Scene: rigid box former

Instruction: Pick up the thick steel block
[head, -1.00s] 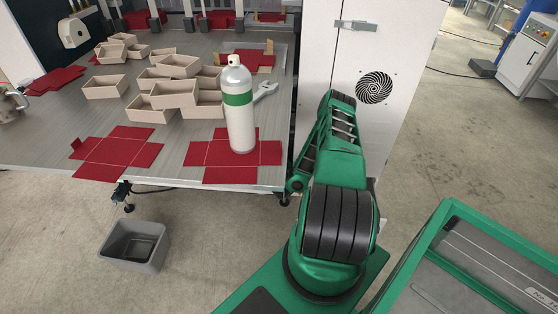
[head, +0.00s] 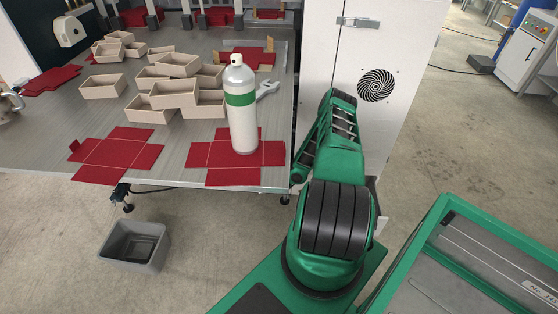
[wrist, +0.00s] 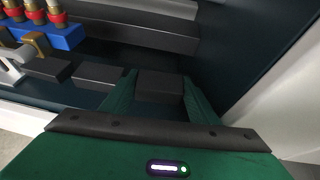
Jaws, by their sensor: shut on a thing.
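In the wrist view, my gripper (wrist: 158,100) has its two green fingers on either side of a dark grey block (wrist: 160,84), which I take to be the thick steel block. The fingers are closed against its sides. Its lower part is hidden, and I cannot tell whether it is lifted off the surface below. Other dark blocks (wrist: 98,76) lie in a row just left of it.
A blue holder (wrist: 58,36) with red and brass pieces stands at upper left in the wrist view, and a pale wall (wrist: 275,95) is close on the right. A grey bin (head: 135,247) is on the floor.

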